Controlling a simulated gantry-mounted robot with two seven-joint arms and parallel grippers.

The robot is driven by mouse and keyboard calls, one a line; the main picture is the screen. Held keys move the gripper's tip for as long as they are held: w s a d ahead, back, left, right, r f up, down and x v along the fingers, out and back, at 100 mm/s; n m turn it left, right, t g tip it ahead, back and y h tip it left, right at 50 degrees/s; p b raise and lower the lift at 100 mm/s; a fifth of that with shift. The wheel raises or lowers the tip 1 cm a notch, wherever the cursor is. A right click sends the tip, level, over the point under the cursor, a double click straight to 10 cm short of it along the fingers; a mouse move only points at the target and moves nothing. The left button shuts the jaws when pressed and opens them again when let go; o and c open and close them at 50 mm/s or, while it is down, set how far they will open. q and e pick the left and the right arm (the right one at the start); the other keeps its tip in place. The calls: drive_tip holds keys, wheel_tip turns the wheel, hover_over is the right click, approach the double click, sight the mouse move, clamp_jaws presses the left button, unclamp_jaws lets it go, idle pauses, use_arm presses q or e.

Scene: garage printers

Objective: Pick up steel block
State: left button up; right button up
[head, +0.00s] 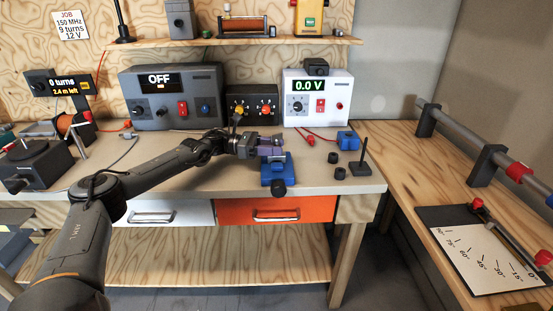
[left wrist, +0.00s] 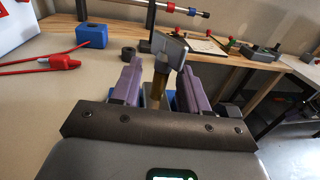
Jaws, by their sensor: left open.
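My left gripper (head: 272,146) reaches over the blue vise-like fixture (head: 280,172) on the workbench. In the left wrist view its two purple fingers (left wrist: 158,88) stand apart and the jaws are open. A grey block-like piece (left wrist: 170,46) with a pale face, which looks like the steel block, shows between and beyond the fingertips, above a brownish upright part. I cannot tell whether a finger touches it. In the head view the gripper hides this spot. The right gripper is not in view.
A blue block (head: 347,139), small dark cylinders (head: 334,157) and a black stand (head: 361,168) are to the right. Red leads (head: 309,139) lie below the white meter (head: 315,97). Instrument boxes line the back. The bench front left of the fixture is mostly clear.

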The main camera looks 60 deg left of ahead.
use_arm(q)
drive_tip(key=shift+w+d, duration=0.25)
drive_tip(key=shift+w, duration=0.05)
clamp_jaws()
idle(0.3)
